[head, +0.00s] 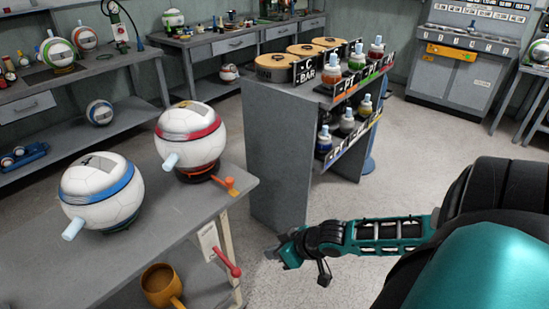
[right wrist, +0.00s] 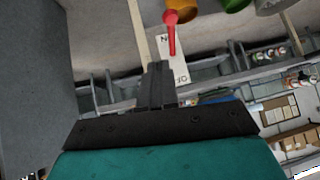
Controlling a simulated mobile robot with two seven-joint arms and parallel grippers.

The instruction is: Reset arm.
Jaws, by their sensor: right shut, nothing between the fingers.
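My right gripper (head: 278,255) is in the lower middle of the head view, in free air to the right of the workbench (head: 222,197). Its arm comes in from the right. In the right wrist view the fingers of my right gripper (right wrist: 156,66) are together with nothing between them. A red lever (head: 226,262) sits on a white switch plate (head: 208,240) on the bench's side, left of the gripper and apart from it. In the right wrist view the red lever (right wrist: 171,35) and the plate (right wrist: 174,68) show beyond the fingertips. My left gripper is not in view.
A blue-striped ball (head: 102,192) and a red-striped ball (head: 191,142) stand on the workbench. An orange mug (head: 162,286) is at its lower part. A grey shelf unit (head: 276,150) with several bottles stands behind my gripper. The floor (head: 400,180) right of it is open.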

